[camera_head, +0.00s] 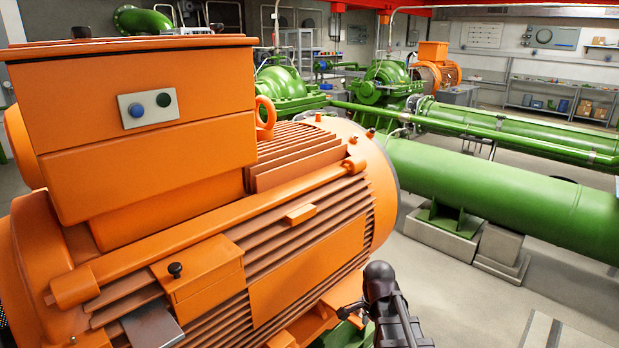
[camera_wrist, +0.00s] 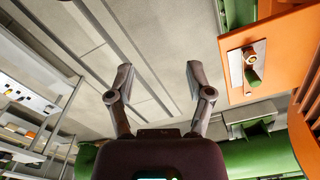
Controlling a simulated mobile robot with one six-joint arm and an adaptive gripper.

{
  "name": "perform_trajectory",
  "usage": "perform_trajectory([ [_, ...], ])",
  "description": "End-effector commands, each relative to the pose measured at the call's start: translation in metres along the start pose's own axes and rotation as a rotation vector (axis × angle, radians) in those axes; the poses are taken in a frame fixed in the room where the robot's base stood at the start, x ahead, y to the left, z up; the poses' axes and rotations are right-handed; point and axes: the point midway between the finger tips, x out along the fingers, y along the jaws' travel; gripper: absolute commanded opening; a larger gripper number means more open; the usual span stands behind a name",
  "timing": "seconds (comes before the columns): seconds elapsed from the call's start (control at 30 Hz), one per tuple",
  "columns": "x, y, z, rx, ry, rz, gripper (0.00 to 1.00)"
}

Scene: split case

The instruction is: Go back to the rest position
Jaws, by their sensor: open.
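My gripper (camera_wrist: 158,66) shows in the wrist view with its two fingers spread apart and nothing between them. Behind the fingers is only pale grey floor. A dark part of my arm (camera_head: 384,298) stands at the bottom of the head view, in front of the big orange motor (camera_head: 310,260). The gripper's fingers cannot be made out in the head view. In the wrist view an orange surface with a brass-coloured fitting (camera_wrist: 250,60) lies to the right of the fingers, apart from them.
The motor's orange box carries a plate with a blue and a dark button (camera_head: 150,104). Thick green pipes (camera_head: 500,195) run across the right. Shelves (camera_head: 560,95) line the back wall and show at left in the wrist view (camera_wrist: 30,110). Floor (camera_head: 450,280) right of the motor is clear.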

Motion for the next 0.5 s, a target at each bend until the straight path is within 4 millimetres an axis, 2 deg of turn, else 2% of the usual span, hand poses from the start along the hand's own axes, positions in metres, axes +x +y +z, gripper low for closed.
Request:
perform_trajectory([
  [0.5, 0.001, 0.037, 0.012, -0.691, 0.0, 0.0, 0.67],
])
